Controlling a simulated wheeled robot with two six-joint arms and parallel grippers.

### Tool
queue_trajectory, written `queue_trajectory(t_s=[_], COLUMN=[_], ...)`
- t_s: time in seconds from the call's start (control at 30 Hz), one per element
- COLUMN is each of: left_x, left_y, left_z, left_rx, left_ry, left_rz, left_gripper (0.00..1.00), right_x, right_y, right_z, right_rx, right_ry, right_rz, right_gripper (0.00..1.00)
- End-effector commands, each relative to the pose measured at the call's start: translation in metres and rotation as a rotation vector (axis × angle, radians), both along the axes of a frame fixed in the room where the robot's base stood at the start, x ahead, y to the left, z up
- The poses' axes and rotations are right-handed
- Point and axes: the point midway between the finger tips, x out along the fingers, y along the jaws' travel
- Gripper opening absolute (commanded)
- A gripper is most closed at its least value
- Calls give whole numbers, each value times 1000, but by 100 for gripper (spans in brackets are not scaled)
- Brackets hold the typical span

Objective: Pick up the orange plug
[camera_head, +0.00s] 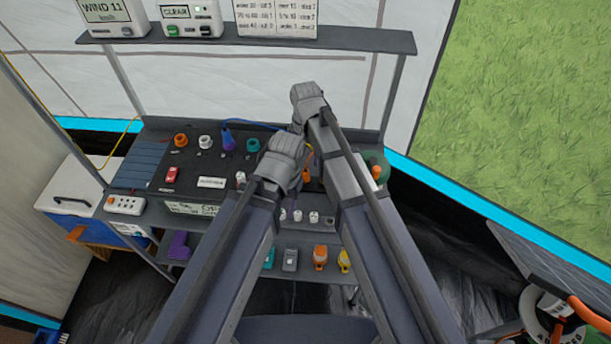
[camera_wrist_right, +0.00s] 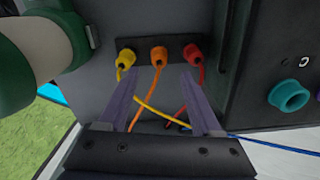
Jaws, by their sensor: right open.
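The orange plug (camera_wrist_right: 159,54) sits in the middle of a dark strip (camera_wrist_right: 178,46) in the right wrist view, with an orange cord hanging from it. A yellow plug (camera_wrist_right: 126,58) is to its left and a red plug (camera_wrist_right: 193,53) to its right. My right gripper (camera_wrist_right: 161,92) is open and empty. Its two purple fingers point toward the strip, one on each side of the orange cord, with the plug beyond their tips. In the head view, my arms hide much of the bench's middle, and my left gripper does not show.
A green and white rounded object (camera_wrist_right: 42,50) stands close on the left in the right wrist view. A black box with a teal socket (camera_wrist_right: 289,96) is on the right. Yellow, orange and blue cords cross below the plugs. A shelf (camera_head: 350,39) spans above the bench.

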Motion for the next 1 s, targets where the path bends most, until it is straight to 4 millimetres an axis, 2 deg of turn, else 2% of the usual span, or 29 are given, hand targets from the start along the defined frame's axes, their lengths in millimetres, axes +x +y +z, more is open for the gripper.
queue_trajectory(t_s=[0.23, 0.57, 0.9, 1.0], left_x=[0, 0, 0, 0], left_y=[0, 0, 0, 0], left_z=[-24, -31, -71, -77], left_rx=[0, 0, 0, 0], left_ry=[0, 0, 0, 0], left_rz=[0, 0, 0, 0], left_gripper=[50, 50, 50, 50], right_x=[0, 0, 0, 0], right_y=[0, 0, -1, -1], right_z=[-24, -31, -71, -77], right_rx=[-1, -1, -1, -1], right_ry=[0, 0, 0, 0], right_rz=[2, 3, 3, 3], right_gripper=[66, 66, 66, 66])
